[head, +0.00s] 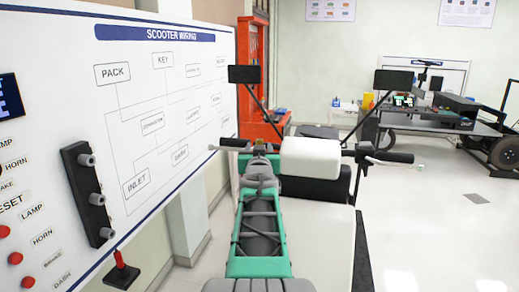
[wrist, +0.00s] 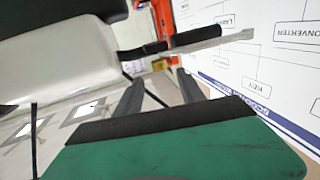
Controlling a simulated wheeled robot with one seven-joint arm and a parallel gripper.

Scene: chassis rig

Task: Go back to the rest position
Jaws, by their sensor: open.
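My arm stretches forward up the middle of the head view. My gripper (head: 261,153) is at its far end, just left of the white housing on the handlebar rig, partly hidden by my wrist. In the wrist view, where the scene looks upside down, the two dark fingers of my gripper (wrist: 160,88) stand apart with nothing visible between them. The white housing (head: 310,157) also fills the upper left of the wrist view (wrist: 60,60). The left handlebar grip (head: 235,143) with its lever shows beyond the fingers in the wrist view (wrist: 192,42).
A white wiring board (head: 170,75) with a black socket strip (head: 85,195) runs along the left. Two mirrors (head: 243,74) (head: 393,80) rise on stalks from the rig. An orange rack (head: 255,75) stands behind. Open floor (head: 430,225) lies to the right, before a workbench (head: 440,122).

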